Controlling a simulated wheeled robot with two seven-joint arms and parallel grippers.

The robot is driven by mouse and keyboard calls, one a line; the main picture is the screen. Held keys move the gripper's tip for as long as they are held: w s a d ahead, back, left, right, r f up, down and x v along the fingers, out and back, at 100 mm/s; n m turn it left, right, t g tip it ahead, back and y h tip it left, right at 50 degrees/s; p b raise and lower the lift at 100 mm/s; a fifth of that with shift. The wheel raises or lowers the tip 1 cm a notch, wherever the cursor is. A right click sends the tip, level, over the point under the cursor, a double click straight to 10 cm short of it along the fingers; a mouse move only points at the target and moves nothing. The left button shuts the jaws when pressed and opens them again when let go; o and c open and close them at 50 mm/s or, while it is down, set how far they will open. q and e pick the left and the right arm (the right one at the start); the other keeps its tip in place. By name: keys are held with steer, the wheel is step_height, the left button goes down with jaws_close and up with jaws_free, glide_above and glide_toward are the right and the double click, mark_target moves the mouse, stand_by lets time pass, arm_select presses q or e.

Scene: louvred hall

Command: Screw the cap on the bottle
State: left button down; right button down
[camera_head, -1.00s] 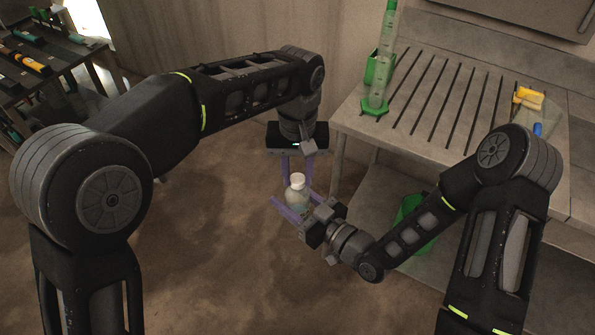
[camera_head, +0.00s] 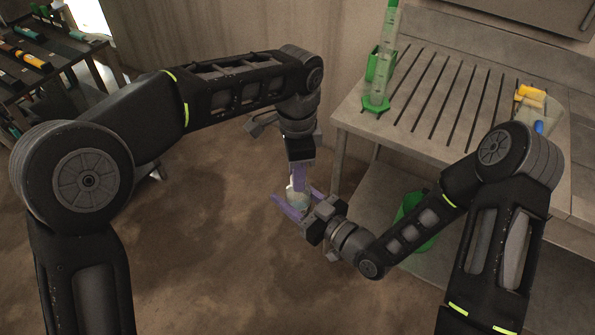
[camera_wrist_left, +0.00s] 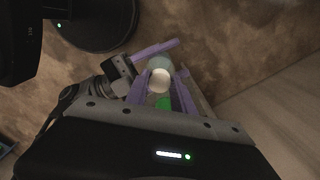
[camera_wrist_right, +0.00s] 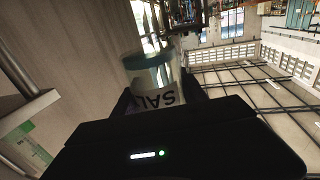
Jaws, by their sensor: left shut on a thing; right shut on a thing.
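The bottle (camera_head: 291,197) is clear and upright between the purple fingers of my right gripper (camera_head: 299,208), which is shut on its body. The white cap (camera_wrist_left: 159,81) sits at the top of the bottle, seen from above in the left wrist view. My left gripper (camera_head: 298,186) points down from above and is shut on the cap, one finger on each side. In the head view its finger hides most of the cap. The thread between cap and bottle is hidden.
A grey slotted bench (camera_head: 440,95) stands at the right, with a green-based cylinder (camera_head: 377,100) and yellow item (camera_head: 530,95) on it. A green bin (camera_head: 413,215) is below. A tool table (camera_head: 75,55) is far left. Open floor surrounds the grippers.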

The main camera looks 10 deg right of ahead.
arm_select(q)
steer(key=m, duration=0.5)
steer(key=shift+w+m, duration=0.1)
steer(key=shift+m, duration=0.2)
steer(key=m, duration=1)
steer(key=shift+w+d+m, duration=0.1)
steer(key=shift+m, duration=0.3)
steer(key=m, duration=0.3)
steer(key=shift+d+m, duration=0.1)
steer(key=shift+m, duration=0.2)
steer(key=c, duration=1)
jaws_free()
